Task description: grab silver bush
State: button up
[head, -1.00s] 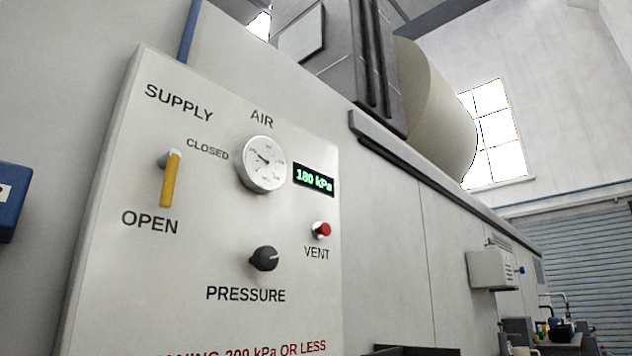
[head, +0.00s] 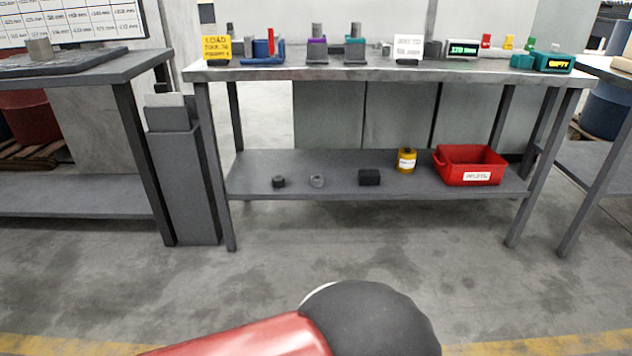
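I cannot tell for sure which thing is the silver bush. A small grey ring-shaped piece (head: 317,181) lies on the lower shelf of the workbench. A darker round piece (head: 278,182) lies to its left. On the bench top, a grey cylinder (head: 317,31) stands on a purple-collared holder (head: 316,48), and another grey cylinder (head: 355,30) stands on a teal-collared holder (head: 355,48). A small light grey piece (head: 386,48) sits right of them. My gripper is not in view; only a red and dark part of my arm shows at the bottom.
The workbench (head: 290,72) carries a yellow sign (head: 217,47) and displays. Its lower shelf (head: 340,162) holds a black block (head: 369,177), a yellow can (head: 406,160) and a red bin (head: 470,150). A grey bin (head: 184,190) stands left. The floor in front is clear.

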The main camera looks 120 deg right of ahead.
aim_at(317, 180)
jog(key=z, duration=4.1)
